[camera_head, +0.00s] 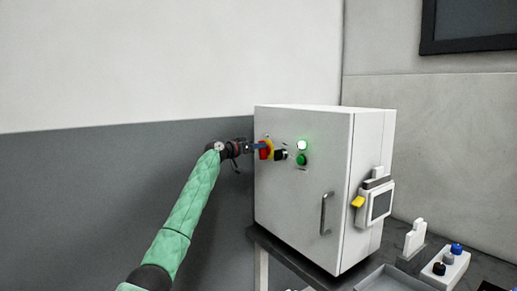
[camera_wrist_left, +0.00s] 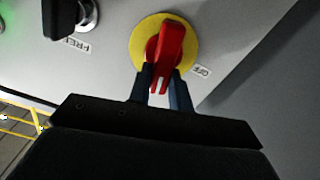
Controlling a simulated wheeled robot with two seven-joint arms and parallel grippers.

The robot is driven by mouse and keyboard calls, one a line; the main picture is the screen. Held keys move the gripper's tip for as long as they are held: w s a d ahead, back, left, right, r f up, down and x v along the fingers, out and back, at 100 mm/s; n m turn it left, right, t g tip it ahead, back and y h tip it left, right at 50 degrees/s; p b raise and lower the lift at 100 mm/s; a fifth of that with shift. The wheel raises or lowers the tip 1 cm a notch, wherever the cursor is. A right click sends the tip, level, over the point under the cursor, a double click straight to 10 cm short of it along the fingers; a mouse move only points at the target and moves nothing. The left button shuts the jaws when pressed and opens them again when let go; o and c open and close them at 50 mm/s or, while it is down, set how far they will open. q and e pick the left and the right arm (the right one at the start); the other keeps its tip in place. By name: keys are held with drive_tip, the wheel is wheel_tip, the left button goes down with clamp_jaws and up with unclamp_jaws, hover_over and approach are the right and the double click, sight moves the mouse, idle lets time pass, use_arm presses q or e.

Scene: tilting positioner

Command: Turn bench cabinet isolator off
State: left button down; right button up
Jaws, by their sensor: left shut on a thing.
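The bench cabinet (camera_head: 300,205) is a white box on a dark bench. Its isolator is a red handle (camera_head: 265,151) on a yellow round plate, high on the left of the front face. In the left wrist view the red handle (camera_wrist_left: 169,52) sits on the yellow disc (camera_wrist_left: 191,45), and its end points toward my gripper. An "OFF" label (camera_wrist_left: 202,71) is beside the disc. My left gripper (camera_head: 255,148) reaches the handle from the left. In the left wrist view its two blue fingers (camera_wrist_left: 163,88) are shut on the handle's end. My right gripper is not in view.
A black selector knob (camera_head: 281,154), a lit green lamp (camera_head: 302,145) and a green button (camera_head: 302,160) are right of the isolator. The door has a grey handle (camera_head: 325,213). A pendant (camera_head: 377,203) hangs on the cabinet's side. A grey tray (camera_head: 390,281) and a button box (camera_head: 446,268) are on the bench.

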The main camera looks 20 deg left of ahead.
use_arm(q)
drive_tip(key=shift+w+a+f+n+p, duration=0.2)
drive_tip(key=shift+n+p, duration=0.35)
drive_tip(key=shift+n, duration=2)
drive_tip(key=shift+w+a+f+n+p, duration=0.1)
drive_tip(key=shift+a+f+n+p, duration=0.35)
drive_tip(key=shift+n, duration=2.15)
drive_tip(key=shift+w+f+n+p, duration=0.15)
drive_tip(key=shift+n+p, duration=0.5)
drive_tip(key=shift+n, duration=1.9)
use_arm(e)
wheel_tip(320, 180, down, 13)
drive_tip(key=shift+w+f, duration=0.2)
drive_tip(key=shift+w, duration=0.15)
use_arm(q)
drive_tip(key=c, duration=1.3)
unclamp_jaws()
drive_tip(key=shift+f, duration=0.1)
drive_tip(key=shift+f, duration=0.1)
